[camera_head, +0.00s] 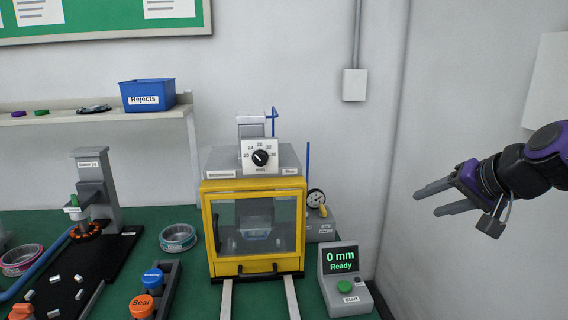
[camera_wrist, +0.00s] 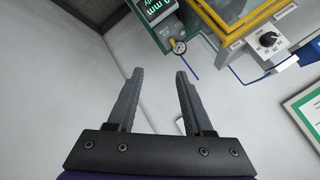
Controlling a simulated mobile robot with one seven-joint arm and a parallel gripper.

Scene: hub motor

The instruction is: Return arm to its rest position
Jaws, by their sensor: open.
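My gripper (camera_head: 428,201) is at the right of the head view, raised in the air in front of the wall and well apart from the bench. Its two grey fingers point left, spread apart with nothing between them. In the wrist view my gripper (camera_wrist: 157,72) also shows both fingers apart and empty, with the wall and the bench's edge behind. My purple and black arm (camera_head: 545,160) reaches in from the right edge of the head view.
The yellow-framed machine (camera_head: 255,267) with a dial (camera_head: 260,157) stands mid-bench. A display box (camera_head: 341,260) reading "0 mm Ready" stands to its right. A blue Rejects bin (camera_head: 147,95) sits on a shelf. A wall panel (camera_head: 547,85) is near my arm. The air around my gripper looks clear.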

